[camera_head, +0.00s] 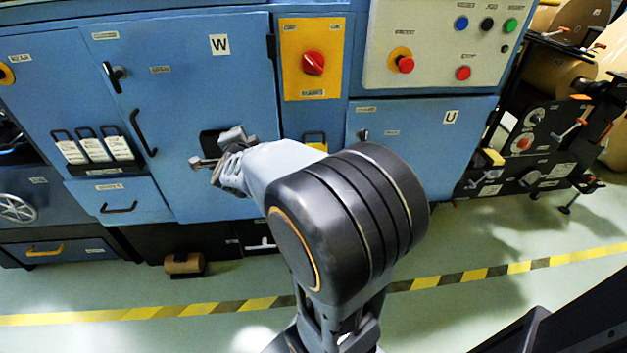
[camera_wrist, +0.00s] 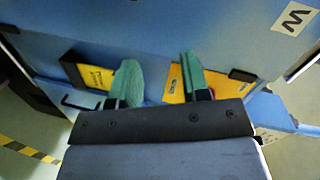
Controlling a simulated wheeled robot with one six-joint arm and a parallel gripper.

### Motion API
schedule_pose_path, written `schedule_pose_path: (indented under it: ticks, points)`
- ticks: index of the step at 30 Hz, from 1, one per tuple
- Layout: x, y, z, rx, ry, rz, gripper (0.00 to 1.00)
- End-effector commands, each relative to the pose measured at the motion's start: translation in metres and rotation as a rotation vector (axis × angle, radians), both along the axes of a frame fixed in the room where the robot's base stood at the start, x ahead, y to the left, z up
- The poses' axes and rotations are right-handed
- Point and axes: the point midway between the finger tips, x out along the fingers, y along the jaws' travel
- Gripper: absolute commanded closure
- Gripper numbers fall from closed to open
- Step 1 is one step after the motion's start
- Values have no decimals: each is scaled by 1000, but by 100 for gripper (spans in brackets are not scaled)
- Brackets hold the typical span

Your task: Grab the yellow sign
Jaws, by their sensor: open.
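The yellow sign (camera_wrist: 90,72) shows in the wrist view as a small yellow plate with dark print and a dark edge, on the blue cabinet left of my fingers. In the head view the yellow sign (camera_head: 316,146) is mostly hidden behind my arm, below the yellow switch panel. My gripper (camera_wrist: 159,78) has two green fingertips set apart with nothing between them. In the head view my gripper (camera_head: 217,149) is in front of the blue door, left of the sign and apart from it.
The yellow panel (camera_head: 313,85) with a red knob is above the sign and also shows in the wrist view (camera_wrist: 174,83). A door handle (camera_head: 143,132) sticks out at left. A control box (camera_head: 432,45) with buttons is upper right. A yellow-black stripe (camera_head: 240,305) crosses the floor.

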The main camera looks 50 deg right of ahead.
Motion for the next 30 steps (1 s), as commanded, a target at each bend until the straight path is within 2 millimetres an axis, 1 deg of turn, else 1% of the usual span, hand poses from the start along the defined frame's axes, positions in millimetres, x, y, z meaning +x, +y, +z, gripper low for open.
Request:
schedule_pose_path:
  ticks: [1,3,4,6,9,12,15,21,24,27,30]
  points:
    - [-4,-21,-34,19,-59,-113,57]
    - [-14,-45,-50,35,-145,-264,57]
    - [-19,-54,-57,39,-177,-320,57]
    - [-31,-70,-69,41,-239,-435,57]
    - [-44,-85,-82,35,-302,-554,57]
    - [-53,-96,-89,27,-339,-626,57]
    - [-54,-110,-91,21,-358,-662,57]
    - [-46,-146,-91,20,-362,-670,57]
    - [-41,-161,-90,20,-361,-668,57]
    - [-38,-171,-90,20,-361,-666,57]
    - [-36,-177,-89,19,-361,-665,57]
